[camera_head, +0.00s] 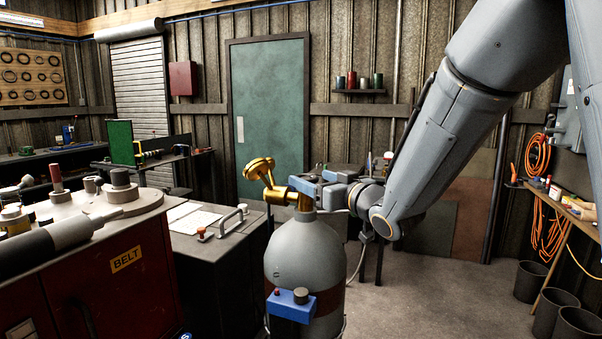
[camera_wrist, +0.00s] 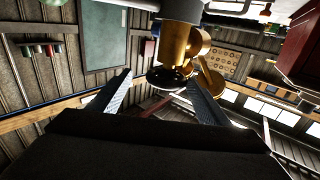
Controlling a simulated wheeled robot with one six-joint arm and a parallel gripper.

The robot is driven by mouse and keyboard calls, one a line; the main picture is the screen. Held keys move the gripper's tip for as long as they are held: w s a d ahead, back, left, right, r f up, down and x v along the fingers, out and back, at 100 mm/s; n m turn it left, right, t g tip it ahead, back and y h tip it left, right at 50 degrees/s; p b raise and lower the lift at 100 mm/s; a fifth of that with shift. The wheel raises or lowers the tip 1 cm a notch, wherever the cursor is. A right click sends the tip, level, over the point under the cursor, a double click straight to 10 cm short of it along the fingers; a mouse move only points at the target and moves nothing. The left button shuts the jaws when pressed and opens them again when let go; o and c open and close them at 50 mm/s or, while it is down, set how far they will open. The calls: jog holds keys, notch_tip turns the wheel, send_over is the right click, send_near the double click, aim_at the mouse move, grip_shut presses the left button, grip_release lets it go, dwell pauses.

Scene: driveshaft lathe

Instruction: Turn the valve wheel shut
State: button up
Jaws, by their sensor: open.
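A grey gas cylinder (camera_head: 306,250) with a dark red band stands upright in the middle of the head view. Its brass valve (camera_head: 278,194) sits on top, with the round brass wheel (camera_head: 258,168) tilted up at the left end. My gripper (camera_head: 303,184) reaches in from the right at the valve's height, its fingers beside the brass neck, the wheel just beyond them. In the wrist view my open gripper (camera_wrist: 159,78) has one finger each side of a dark-faced brass part (camera_wrist: 166,77). Another brass disc (camera_wrist: 211,76) shows partly behind the right finger. Contact cannot be told.
A blue box (camera_head: 292,306) is on the cylinder's front. A red machine marked BELT (camera_head: 125,260) and a grey bench with a handle (camera_head: 230,220) stand to the left. A green door (camera_head: 270,105) is behind. Floor right of the cylinder is clear; dark bins (camera_head: 530,282) stand far right.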

aim_at(297, 174)
jog(key=x, duration=0.1)
jog(key=p+x, duration=0.1)
jog(key=x, duration=0.1)
jog(key=a+x, duration=0.1)
jog(key=x, duration=0.1)
jog(key=shift+s+a, duration=0.1)
jog(key=shift+s, duration=0.15)
jog(key=shift+w+a+p, duration=0.3)
jog(key=shift+w+p, duration=0.05)
jog(key=shift+w, duration=0.15)
